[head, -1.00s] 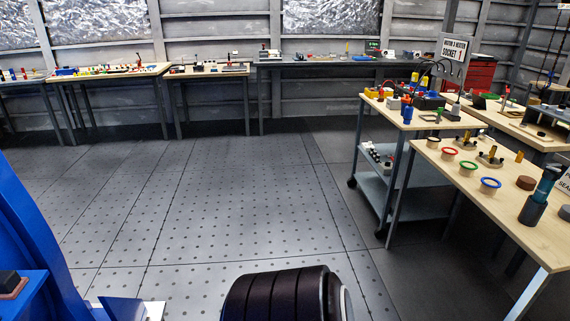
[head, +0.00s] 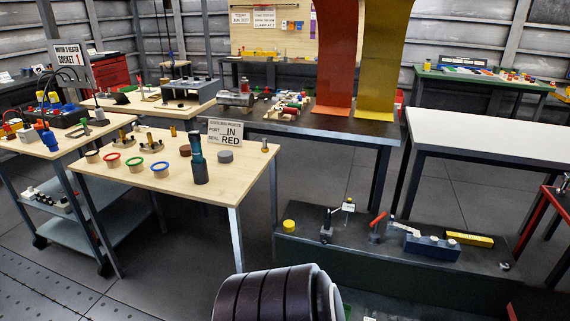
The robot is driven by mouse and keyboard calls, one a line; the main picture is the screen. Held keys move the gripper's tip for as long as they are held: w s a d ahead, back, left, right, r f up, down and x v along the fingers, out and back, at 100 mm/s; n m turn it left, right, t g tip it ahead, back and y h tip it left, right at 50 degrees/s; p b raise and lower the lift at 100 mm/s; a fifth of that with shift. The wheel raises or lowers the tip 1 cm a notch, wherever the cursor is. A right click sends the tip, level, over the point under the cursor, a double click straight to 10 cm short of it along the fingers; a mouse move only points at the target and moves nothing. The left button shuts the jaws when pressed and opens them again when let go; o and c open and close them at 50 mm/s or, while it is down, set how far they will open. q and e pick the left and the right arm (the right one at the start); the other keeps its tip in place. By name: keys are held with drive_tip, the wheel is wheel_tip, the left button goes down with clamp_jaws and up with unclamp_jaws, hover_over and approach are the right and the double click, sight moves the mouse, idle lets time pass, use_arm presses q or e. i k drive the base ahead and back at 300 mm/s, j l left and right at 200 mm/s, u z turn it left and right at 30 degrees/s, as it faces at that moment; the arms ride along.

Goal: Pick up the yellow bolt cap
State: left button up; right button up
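A small round yellow piece (head: 289,226), which looks like a bolt cap, sits on the left end of a low dark bench (head: 315,254) in the head view. It is small in the picture, so I cannot be sure it is the yellow bolt cap. Neither of my grippers shows in the head view. A dark ribbed rounded part, apparently mine, fills the bottom middle.
A wooden table (head: 218,185) with colored rings and a teal tool (head: 197,158) stands left of the low bench. A wheeled cart (head: 88,232) stands further left. A white table (head: 490,137) is at the right. Grey floor lies between them.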

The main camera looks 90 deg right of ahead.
sight(287, 226)
drive_tip(key=z, duration=2.8)
drive_tip(key=i+l+z, duration=0.2)
drive_tip(key=i+l, duration=0.1)
drive_tip(key=i, duration=0.1)
